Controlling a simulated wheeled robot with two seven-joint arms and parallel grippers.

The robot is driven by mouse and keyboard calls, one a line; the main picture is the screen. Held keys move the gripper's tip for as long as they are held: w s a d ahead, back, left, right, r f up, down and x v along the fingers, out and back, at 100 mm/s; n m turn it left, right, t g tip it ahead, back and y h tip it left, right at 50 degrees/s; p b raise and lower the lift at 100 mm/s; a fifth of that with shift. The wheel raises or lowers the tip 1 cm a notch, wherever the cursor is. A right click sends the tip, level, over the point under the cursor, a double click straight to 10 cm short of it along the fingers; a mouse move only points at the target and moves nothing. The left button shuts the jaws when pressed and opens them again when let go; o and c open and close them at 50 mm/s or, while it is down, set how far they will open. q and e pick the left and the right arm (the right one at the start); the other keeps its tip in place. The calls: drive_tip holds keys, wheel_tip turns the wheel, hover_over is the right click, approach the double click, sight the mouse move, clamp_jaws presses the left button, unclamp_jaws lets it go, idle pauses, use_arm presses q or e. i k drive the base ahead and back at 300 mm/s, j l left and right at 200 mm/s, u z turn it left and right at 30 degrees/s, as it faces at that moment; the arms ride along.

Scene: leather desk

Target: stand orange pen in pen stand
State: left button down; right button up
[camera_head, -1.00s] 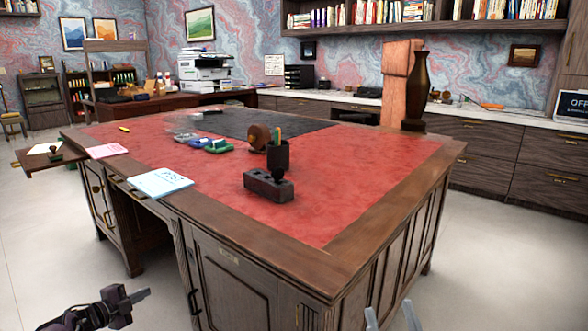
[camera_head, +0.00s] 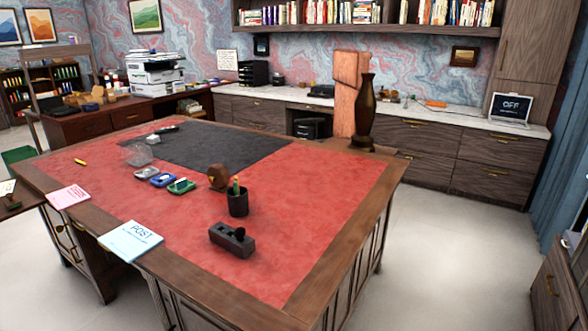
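The dark pen stand (camera_head: 238,204) is upright on the red leather desk top, right of the middle. Thin green and orange-tinted items stick up out of it, too small to tell exactly. A small yellow-orange, pen-like stick (camera_head: 80,161) lies flat near the desk's left end. I cannot tell whether it is the orange pen. Neither of my grippers is in view.
A dark block-shaped stamp holder (camera_head: 232,239), a round brown object (camera_head: 217,177), several small stamp pads (camera_head: 162,180) and a dark mat (camera_head: 215,148) lie on the desk (camera_head: 330,258). Papers (camera_head: 131,240) lie at the front edge. A dark vase (camera_head: 366,110) stands behind. Floor is clear at right.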

sight(222, 233)
drive_tip(key=i+j, duration=0.15)
drive_tip(key=j, duration=0.2)
drive_tip(key=i+j+z, duration=0.15)
drive_tip(key=j, duration=0.15)
drive_tip(key=i+j, duration=0.15)
drive_tip(key=j, duration=0.2)
drive_tip(key=i+j+z, duration=0.1)
drive_tip(key=j, duration=0.25)
